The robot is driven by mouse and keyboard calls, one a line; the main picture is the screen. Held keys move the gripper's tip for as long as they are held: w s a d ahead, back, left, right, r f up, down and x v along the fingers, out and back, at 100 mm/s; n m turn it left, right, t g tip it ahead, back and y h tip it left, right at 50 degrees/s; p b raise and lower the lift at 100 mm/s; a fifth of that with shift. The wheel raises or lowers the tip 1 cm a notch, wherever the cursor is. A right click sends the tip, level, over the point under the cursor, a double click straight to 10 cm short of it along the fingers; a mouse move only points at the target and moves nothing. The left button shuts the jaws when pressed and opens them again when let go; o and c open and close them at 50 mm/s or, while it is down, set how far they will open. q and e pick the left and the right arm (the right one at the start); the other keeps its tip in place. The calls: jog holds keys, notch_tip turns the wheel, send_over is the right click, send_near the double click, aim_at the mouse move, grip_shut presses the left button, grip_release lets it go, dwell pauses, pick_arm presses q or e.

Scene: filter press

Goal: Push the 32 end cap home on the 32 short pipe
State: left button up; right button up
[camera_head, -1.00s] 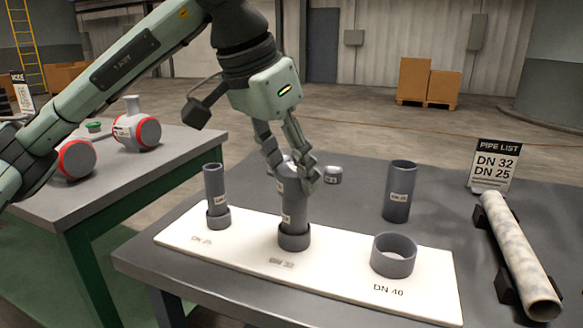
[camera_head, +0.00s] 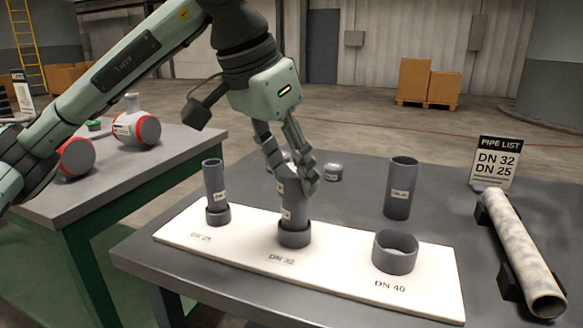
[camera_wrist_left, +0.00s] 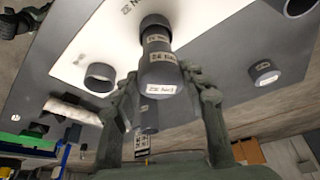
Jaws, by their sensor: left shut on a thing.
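The 32 short pipe (camera_head: 294,211) is grey and labelled. It stands upright in a socket ring at the DN 32 mark on the white board. The 32 end cap (camera_wrist_left: 160,74), wider and labelled, sits on the pipe's upper end in line with it. Whether it is fully seated I cannot tell. My left gripper (camera_head: 293,182) points down with its fingers shut on the cap's sides, hiding part of it in the head view. In the left wrist view the pipe (camera_wrist_left: 156,35) shows beyond the cap. My right gripper is not in view.
The white board (camera_head: 340,284) also holds the DN 25 pipe (camera_head: 214,185) on the left and an empty DN 40 socket (camera_head: 395,255) on the right. Behind stand another small cap (camera_head: 333,173) and a grey pipe (camera_head: 400,190). A long pipe (camera_head: 520,255) lies on the right.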

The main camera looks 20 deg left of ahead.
pick_arm(q)
jog(key=shift+f, duration=0.2)
jog(key=o, duration=0.9)
jog(key=shift+r, duration=0.1)
jog(key=shift+p+v, duration=2.85)
jog(key=shift+v, duration=2.55)
